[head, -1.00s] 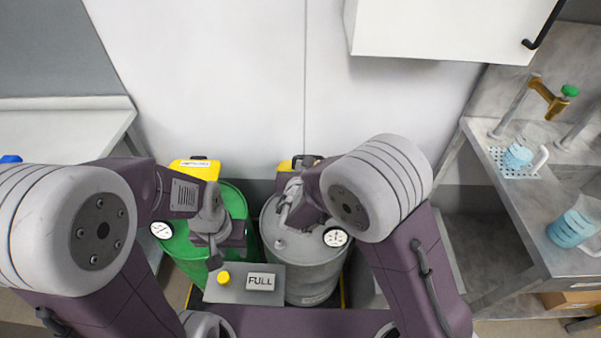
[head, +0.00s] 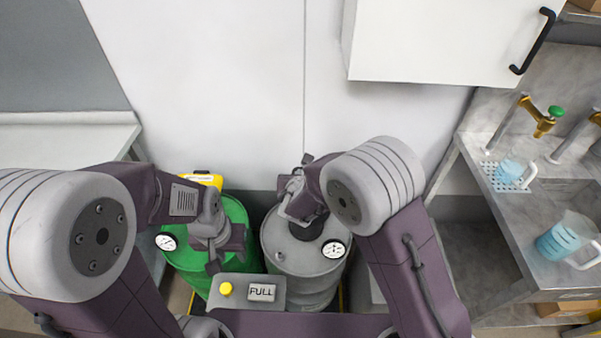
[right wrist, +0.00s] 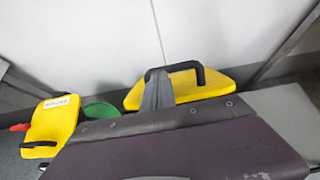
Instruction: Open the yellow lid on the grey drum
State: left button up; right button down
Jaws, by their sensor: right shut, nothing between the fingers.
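The grey drum (head: 300,262) stands at the middle bottom of the head view, with a dark round patch (head: 308,229) on its top. My right gripper (head: 290,208) is over that drum, its fingertips partly hidden by my own arm. In the right wrist view a yellow lid (right wrist: 205,90) with a black handle (right wrist: 185,68) shows beyond my arm. A grey finger of my right gripper (right wrist: 157,90) overlaps the handle's left end; touching is unclear. The gripper is shut and empty. My left gripper (head: 213,250) hangs over the green drum; its jaw opening is unclear.
The green drum (head: 238,215) stands left of the grey one, with a labelled yellow part (head: 203,179) behind. A FULL sign box (head: 240,287) with a yellow button is in front. A white wall stands behind. At right are a sink counter (head: 520,245) and beakers.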

jog(key=w+r+g+p, duration=0.2)
jog(key=w+r+p, duration=0.2)
jog(key=w+p, duration=0.7)
jog(key=shift+w+r+g+p, duration=0.25)
jog(key=shift+r+g+p, duration=0.15)
jog(key=shift+p, duration=3.05)
jog(key=shift+f, duration=0.1)
